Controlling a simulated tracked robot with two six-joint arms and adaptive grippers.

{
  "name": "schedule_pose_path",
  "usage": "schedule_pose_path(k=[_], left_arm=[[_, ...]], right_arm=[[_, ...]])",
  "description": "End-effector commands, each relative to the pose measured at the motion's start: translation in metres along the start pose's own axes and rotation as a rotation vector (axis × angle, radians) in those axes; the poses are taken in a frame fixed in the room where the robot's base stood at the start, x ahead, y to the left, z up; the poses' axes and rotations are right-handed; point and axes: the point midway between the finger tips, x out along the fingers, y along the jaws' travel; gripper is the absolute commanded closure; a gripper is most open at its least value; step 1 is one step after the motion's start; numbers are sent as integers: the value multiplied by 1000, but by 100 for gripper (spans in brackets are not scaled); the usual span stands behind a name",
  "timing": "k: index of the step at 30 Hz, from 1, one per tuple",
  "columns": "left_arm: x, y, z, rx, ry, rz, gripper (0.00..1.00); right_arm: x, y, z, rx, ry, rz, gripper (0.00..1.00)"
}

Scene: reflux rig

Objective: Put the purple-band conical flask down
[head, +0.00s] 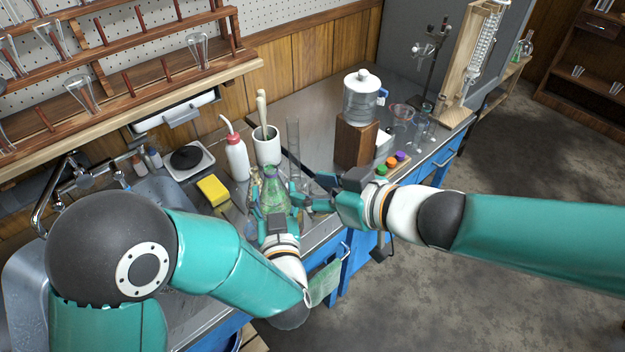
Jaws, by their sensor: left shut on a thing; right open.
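A clear conical flask with a green tint (275,183) stands upright at the counter's front edge, near the middle of the head view. My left gripper (268,208) is shut around its lower part, and its fingers hide much of the base. No purple band can be made out on it, and I cannot tell whether its base touches the counter. My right gripper (312,195) is open and empty just right of the flask, pointing left toward it.
A tall glass cylinder (293,145), a white wash bottle (236,155) and a white pot (267,146) stand close behind. A yellow sponge (213,190) lies left. A wooden block (355,142) carrying a glass jar (361,100) is right. Bare counter (312,98) lies behind.

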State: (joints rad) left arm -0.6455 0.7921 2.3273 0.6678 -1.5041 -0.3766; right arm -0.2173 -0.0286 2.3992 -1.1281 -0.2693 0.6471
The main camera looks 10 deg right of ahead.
Motion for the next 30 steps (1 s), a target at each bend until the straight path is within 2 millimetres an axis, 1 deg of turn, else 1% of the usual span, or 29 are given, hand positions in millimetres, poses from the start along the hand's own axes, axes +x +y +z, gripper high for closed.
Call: schedule_pose_path(k=[1,4,7,11,16,24,30], left_arm=[[0,0,0,0,1,0,80],[0,0,0,0,1,0,80],[0,0,0,0,1,0,80],[0,0,0,0,1,0,80],[0,0,0,0,1,0,80],[0,0,0,0,1,0,80],[0,0,0,0,1,0,80]], right_arm=[[-6,-5,-10,-30,26,-7,44],[-11,-11,-21,-63,53,-16,44],[-10,-13,-24,-73,63,-21,44],[-1,-14,-25,-73,62,-24,44],[19,-14,-25,-72,58,-22,44],[70,-15,-28,-72,58,-22,44],[96,-15,-30,-73,60,-20,44]])
